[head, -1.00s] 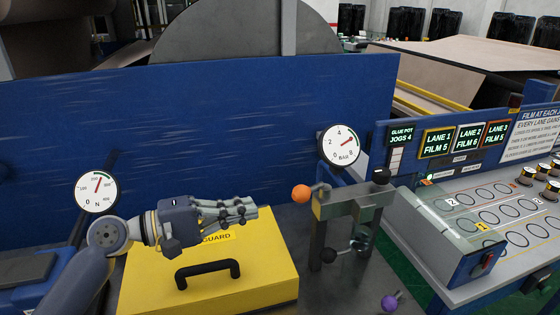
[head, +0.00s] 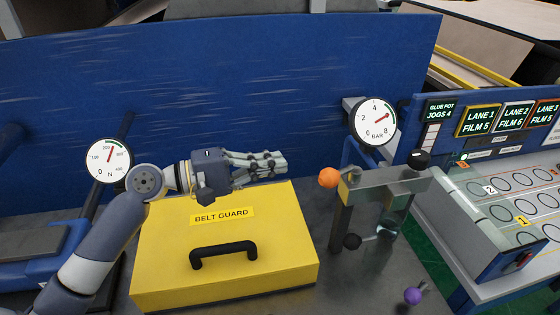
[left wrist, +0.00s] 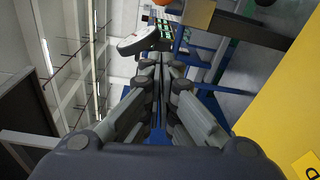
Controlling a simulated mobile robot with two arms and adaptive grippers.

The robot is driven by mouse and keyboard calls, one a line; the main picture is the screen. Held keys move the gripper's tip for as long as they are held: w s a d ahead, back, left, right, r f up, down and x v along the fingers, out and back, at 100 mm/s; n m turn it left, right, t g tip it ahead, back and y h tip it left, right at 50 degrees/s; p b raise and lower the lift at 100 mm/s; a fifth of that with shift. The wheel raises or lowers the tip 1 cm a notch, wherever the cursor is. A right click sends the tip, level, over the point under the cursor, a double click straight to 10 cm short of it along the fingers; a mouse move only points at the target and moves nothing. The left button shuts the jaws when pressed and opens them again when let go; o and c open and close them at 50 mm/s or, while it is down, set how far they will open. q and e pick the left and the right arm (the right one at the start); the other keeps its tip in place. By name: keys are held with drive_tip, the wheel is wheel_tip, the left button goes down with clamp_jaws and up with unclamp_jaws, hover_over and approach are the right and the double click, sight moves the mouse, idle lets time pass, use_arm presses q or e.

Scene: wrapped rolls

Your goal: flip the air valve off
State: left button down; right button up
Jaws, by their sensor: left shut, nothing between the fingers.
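My left gripper (head: 280,162) is shut and empty. It points right, above the back edge of the yellow belt guard, with its tips a little left of and higher in the picture than an orange ball knob (head: 328,178). That knob sits at the left end of a grey metal bracket (head: 385,190), below a BAR gauge (head: 374,121) whose needle points up and right. The bracket also carries a black knob (head: 418,159) on top and a black ball (head: 352,241) lower down. No label shows which one is the air valve. The left wrist view shows the closed fingers (left wrist: 158,60). My right gripper is not in view.
The yellow belt guard (head: 165,255) with a black handle lies below my left arm. A blue panel (head: 230,110) stands behind. A purple ball knob (head: 412,296) is at the front. A console with lane displays (head: 477,120) is at the right.

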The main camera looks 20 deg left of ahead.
use_arm(q)
drive_tip(key=w+d+p, duration=0.1)
drive_tip(key=d+p, duration=0.4)
drive_tip(key=d, duration=0.3)
drive_tip(key=shift+w, duration=0.25)
drive_tip(key=shift+r, duration=0.1)
drive_tip(key=shift+a, duration=0.1)
